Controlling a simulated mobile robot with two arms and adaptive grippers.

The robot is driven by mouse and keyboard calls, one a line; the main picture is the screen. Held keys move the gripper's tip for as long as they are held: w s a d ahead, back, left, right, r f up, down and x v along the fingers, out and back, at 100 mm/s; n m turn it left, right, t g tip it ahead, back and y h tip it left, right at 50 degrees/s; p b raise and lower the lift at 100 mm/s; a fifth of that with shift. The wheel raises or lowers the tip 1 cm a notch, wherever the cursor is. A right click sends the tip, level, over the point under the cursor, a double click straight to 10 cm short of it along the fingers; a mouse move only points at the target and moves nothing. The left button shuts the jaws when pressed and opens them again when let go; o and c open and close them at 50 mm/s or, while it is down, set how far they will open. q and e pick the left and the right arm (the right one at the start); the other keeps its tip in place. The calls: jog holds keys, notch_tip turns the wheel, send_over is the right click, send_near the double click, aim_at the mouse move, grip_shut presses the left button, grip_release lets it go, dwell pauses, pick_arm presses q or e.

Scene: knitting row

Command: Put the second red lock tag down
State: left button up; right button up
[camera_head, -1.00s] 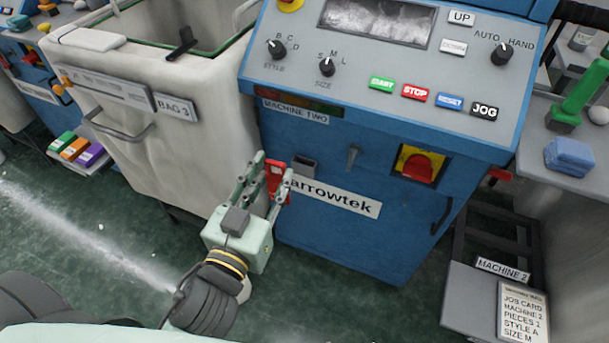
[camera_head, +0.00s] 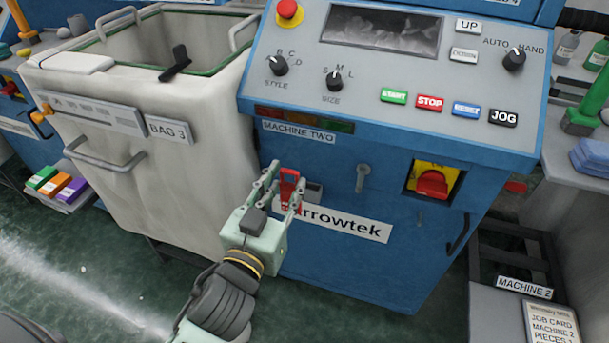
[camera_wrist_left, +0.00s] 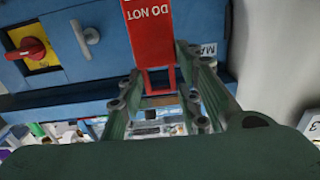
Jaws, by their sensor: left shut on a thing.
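A red lock tag (camera_head: 289,184) is held upright between the fingers of my left gripper (camera_head: 286,177). In the left wrist view the tag (camera_wrist_left: 149,35) shows white upside-down letters "DO NOT" and a frame-like opening at its lower end. A red rotary switch on a yellow plate (camera_head: 432,183) is further right. My right gripper is not in view.
A pale bag cart (camera_head: 200,190) labelled BAG 3 stands close at left. The sloped control panel (camera_head: 400,75) overhangs above. Open green floor (camera_head: 130,275) lies at lower left.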

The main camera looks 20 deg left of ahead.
pick_arm(q)
send_over(310, 165)
jog(key=s, duration=0.4)
jog(key=shift+w+a, duration=0.15)
notch_tip(310, 165, down, 3)
jog(key=shift+b, duration=0.65)
jog(key=shift+f, duration=0.3)
notch_tip(310, 165, down, 3)
jog(key=shift+f+b, duration=0.15)
jog(key=shift+b, duration=0.65)
jog(key=shift+f, duration=0.1)
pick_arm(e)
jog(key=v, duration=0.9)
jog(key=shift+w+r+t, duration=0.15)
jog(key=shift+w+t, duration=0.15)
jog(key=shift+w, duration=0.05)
pick_arm(q)
jog(key=shift+f, duration=0.1)
jog(key=o, duration=1.1)
